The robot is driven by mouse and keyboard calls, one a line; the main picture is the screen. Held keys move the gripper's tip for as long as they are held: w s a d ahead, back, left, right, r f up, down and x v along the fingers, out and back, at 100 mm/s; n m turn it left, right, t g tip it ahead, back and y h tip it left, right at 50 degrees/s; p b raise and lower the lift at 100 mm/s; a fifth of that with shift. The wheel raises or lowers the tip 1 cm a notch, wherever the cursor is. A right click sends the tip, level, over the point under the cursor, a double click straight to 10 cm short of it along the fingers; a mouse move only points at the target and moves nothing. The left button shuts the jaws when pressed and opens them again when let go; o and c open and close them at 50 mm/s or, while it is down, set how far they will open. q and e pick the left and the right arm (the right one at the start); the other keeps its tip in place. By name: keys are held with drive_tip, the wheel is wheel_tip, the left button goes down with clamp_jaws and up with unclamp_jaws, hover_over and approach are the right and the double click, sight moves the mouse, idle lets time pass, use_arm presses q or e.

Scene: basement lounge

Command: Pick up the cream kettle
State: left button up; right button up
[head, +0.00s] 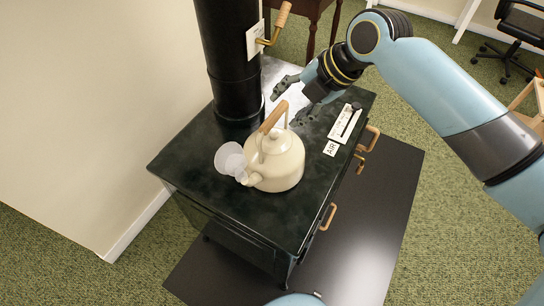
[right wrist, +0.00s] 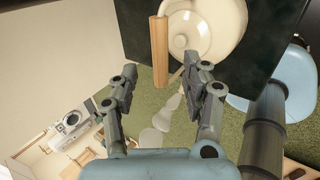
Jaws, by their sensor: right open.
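The cream kettle (head: 276,164) stands upright on the dark stove top (head: 190,160). Its wooden handle (head: 273,117) arches over the lid, and pale steam puffs show by its spout at the left. My right gripper (head: 287,104) is open and empty, close behind and above the handle, with its fingers spread. In the right wrist view the kettle (right wrist: 232,25) is at the top, and the handle (right wrist: 160,50) reaches down between the open fingertips (right wrist: 160,72). I cannot tell whether the fingers touch it. My left gripper is not in view.
A black stovepipe (head: 227,55) rises behind the kettle at the left, with a wooden-handled lever (head: 280,20) and tag. An "AIR" label and slider (head: 342,128) lie right of the kettle. Wooden handles stick out from the stove's right side. A cream wall stands left.

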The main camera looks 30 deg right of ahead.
sight(279, 112)
drive_tip(key=shift+p+x, duration=0.4)
drive_tip(key=shift+x, duration=2.7)
drive_tip(key=shift+w+d, duration=0.1)
drive_tip(key=shift+d, duration=0.1)
clamp_jaws()
